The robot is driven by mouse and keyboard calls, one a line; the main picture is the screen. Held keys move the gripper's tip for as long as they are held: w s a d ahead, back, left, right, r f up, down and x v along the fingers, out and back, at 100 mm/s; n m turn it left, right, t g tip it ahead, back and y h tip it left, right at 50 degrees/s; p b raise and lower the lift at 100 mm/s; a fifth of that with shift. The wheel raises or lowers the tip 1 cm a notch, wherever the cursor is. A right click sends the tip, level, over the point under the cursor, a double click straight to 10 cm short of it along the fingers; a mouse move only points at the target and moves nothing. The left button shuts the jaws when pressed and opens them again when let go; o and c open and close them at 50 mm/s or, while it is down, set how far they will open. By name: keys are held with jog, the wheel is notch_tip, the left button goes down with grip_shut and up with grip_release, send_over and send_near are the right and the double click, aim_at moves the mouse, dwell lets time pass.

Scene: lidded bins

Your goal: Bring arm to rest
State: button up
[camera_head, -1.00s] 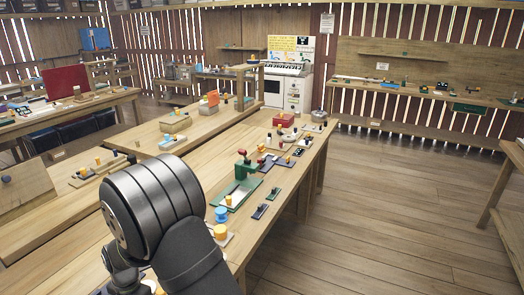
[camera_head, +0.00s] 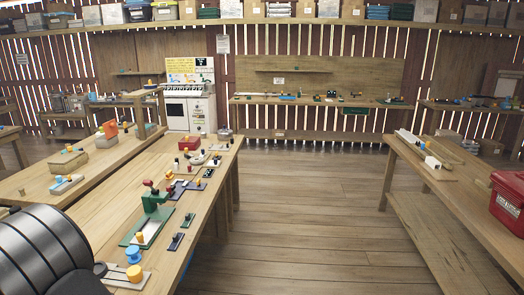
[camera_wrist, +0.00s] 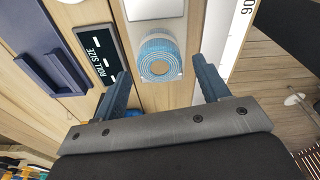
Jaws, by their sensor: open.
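My gripper (camera_wrist: 160,70) shows in the wrist view with its two blue-grey fingers spread apart and nothing clamped between them. A round blue ribbed piece (camera_wrist: 158,55) appears between and beyond the fingertips, standing on a pale base. I cannot tell how far below the fingers it is. In the head view my dark, ribbed arm fills the lower left corner, and the gripper itself is out of that frame.
A long wooden bench (camera_head: 100,205) holds a green-based press (camera_head: 150,215), a blue knob (camera_head: 133,256) and a yellow knob (camera_head: 134,273). A red box (camera_head: 507,200) sits on the right bench. Open plank floor (camera_head: 310,220) lies between the benches.

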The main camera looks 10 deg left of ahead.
notch_tip(320, 180, down, 3)
jog(key=shift+r, duration=0.15)
notch_tip(320, 180, up, 12)
jog(key=w, duration=0.2)
jog(key=f, duration=0.4)
jog(key=s+f, duration=0.1)
jog(key=f, duration=0.3)
jog(key=s+f, duration=0.1)
jog(key=f, duration=0.3)
jog(key=shift+f, duration=0.1)
notch_tip(320, 180, up, 5)
jog(key=shift+f, duration=0.2)
jog(key=w+d+r, duration=0.7)
jog(key=w+d, duration=0.1)
jog(key=w, duration=0.1)
jog(key=w+a+f+m+t+y, duration=0.1)
jog(key=w+a+m, duration=0.6)
jog(key=m, duration=1)
jog(key=shift+w+a+f+m+y, duration=0.2)
jog(key=shift+a+f+m+y, duration=0.3)
jog(key=shift+a, duration=0.75)
